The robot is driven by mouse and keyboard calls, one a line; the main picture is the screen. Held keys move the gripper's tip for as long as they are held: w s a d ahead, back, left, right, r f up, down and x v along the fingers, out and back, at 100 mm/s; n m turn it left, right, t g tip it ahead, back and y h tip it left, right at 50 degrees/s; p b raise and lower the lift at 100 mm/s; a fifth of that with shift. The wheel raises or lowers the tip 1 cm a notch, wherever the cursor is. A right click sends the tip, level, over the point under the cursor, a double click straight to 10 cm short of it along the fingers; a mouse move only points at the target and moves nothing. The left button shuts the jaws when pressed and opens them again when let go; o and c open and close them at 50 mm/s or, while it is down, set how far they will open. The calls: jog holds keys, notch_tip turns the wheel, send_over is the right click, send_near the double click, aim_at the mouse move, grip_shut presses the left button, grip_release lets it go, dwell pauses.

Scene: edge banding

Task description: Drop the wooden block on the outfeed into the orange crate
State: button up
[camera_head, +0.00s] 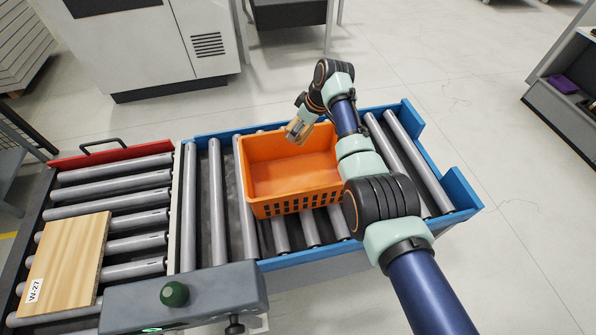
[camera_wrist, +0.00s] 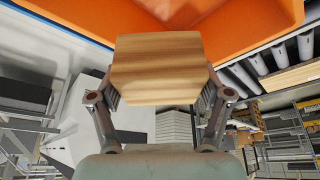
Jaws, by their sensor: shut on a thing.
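The wooden block (camera_head: 296,130) is small and pale with visible grain. It fills the middle of the wrist view (camera_wrist: 157,66), between the two fingers. My gripper (camera_wrist: 158,90) is shut on it, one finger on each side; in the head view my gripper (camera_head: 302,122) is at the far side of the orange crate. The orange crate (camera_head: 292,208) stands on the blue-framed roller conveyor, and the part of its floor that I see is empty. The block appears at or above the crate's far rim; its exact height is hard to tell. The crate's orange wall (camera_wrist: 262,22) spans the top of the wrist view.
A flat wooden panel labelled W-27 (camera_head: 65,262) lies on the rollers at left. A red bar with a handle (camera_head: 110,152) edges those rollers. A grey control box with a green knob (camera_head: 175,294) is in front. A white machine (camera_head: 150,45) stands behind.

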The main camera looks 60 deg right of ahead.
notch_tip(320, 180, down, 5)
jog(key=b, duration=0.3)
jog(key=o, duration=1.2)
jog(key=v, duration=1.2)
jog(key=shift+r, duration=0.1)
